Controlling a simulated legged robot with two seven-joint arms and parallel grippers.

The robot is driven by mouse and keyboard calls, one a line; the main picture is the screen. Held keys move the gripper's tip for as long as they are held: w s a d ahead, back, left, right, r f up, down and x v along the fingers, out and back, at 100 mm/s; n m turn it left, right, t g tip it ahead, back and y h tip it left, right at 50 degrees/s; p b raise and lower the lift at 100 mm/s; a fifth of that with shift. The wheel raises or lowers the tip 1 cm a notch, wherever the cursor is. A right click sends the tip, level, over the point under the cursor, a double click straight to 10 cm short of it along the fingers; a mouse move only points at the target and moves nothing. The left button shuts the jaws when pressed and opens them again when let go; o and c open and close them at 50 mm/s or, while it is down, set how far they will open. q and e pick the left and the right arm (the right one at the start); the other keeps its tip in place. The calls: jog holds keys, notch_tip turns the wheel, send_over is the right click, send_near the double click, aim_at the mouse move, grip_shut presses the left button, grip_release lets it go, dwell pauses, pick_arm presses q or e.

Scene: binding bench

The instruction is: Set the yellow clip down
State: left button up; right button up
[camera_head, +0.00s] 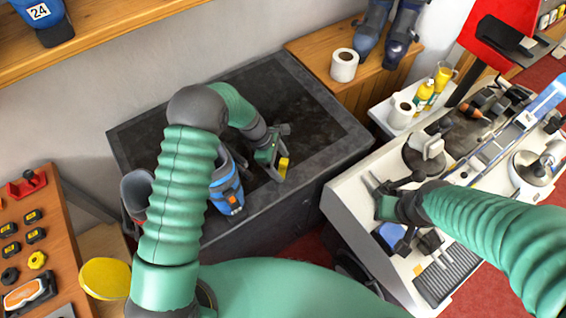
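The yellow clip (283,168) is a small yellow piece at the fingertips of my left gripper (277,157). The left gripper looks shut on it, over the right part of the dark-topped bench (330,150). The clip's lower end is near the dark surface; I cannot tell whether it touches. My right gripper (376,189) is over the left edge of the white workbench (350,212), and its finger gap is not clear.
A blue and grey boot (228,190) stands partly hidden behind my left arm. A paper roll (344,65) stands on the wooden bench behind. The white workbench holds tools and a blue ski (548,98). A rack with small parts (35,215) is at left.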

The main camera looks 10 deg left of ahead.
pick_arm(q)
jog(key=shift+o, duration=0.5)
jog(key=shift+a, duration=0.35)
jog(key=shift+d, duration=0.4)
jog(key=shift+d+r, duration=0.2)
jog(key=shift+r, duration=0.1)
jog(key=b+v, duration=0.1)
jog(key=v, duration=0.4)
jog(key=shift+w+d+r, duration=0.1)
jog(key=shift+r, duration=0.25)
send_near(283, 163)
jog(key=shift+v, duration=0.75)
pick_arm(e)
jog(key=shift+d+f, duration=0.3)
jog(key=shift+f, duration=0.5)
jog(key=shift+a, duration=0.1)
pick_arm(q)
jog(key=shift+a+f, duration=0.1)
jog(key=shift+a, duration=0.45)
pick_arm(e)
jog(key=shift+a+r, duration=0.1)
jog(key=shift+a, duration=0.3)
pick_arm(q)
jog(key=shift+d, duration=0.3)
pick_arm(e)
jog(key=shift+d, duration=0.35)
